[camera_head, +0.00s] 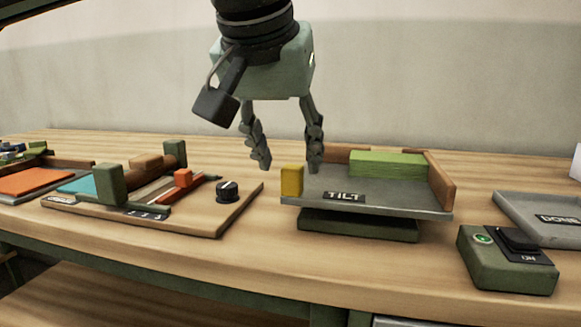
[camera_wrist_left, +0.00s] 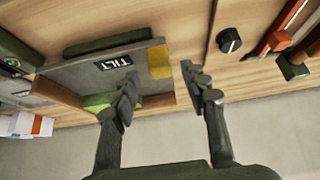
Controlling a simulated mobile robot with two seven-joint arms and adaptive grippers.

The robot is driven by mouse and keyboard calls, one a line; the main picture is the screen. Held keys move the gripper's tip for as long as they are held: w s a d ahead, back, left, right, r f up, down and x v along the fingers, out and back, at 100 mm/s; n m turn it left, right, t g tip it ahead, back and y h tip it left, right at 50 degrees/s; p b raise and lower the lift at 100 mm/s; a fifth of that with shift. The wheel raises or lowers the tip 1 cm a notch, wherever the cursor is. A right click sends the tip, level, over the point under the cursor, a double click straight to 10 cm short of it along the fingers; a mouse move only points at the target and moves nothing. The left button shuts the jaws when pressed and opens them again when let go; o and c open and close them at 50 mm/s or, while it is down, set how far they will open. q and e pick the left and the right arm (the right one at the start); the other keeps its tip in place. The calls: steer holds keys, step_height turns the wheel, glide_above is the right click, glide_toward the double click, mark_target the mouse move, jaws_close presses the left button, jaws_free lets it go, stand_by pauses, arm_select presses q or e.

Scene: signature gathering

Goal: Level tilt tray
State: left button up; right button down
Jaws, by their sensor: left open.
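The tilt tray (camera_head: 417,205) is a grey plate with wooden walls and a "TILT" label, set on a dark green base (camera_head: 358,226). Any tilt is too slight to tell. A yellow block (camera_head: 291,180) stands at its front left corner, and a long green block (camera_head: 388,163) lies towards its back right. My left gripper (camera_head: 290,166) is open and points down at the tray's left end, near the yellow block, with nothing between its fingers. The left wrist view shows the open fingers (camera_wrist_left: 159,80), the tray (camera_wrist_left: 75,77), the yellow block (camera_wrist_left: 160,62) and part of the green block (camera_wrist_left: 98,101).
Left of the tray is a wooden board (camera_head: 215,225) with a black knob (camera_head: 227,191), an orange slider (camera_head: 183,180) and green posts. At right are a green switch box (camera_head: 500,275) marked "ON" and a grey "DONE" tray (camera_head: 525,214). Bare table lies in front.

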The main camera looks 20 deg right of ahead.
arm_select(q)
steer(key=v, duration=0.8)
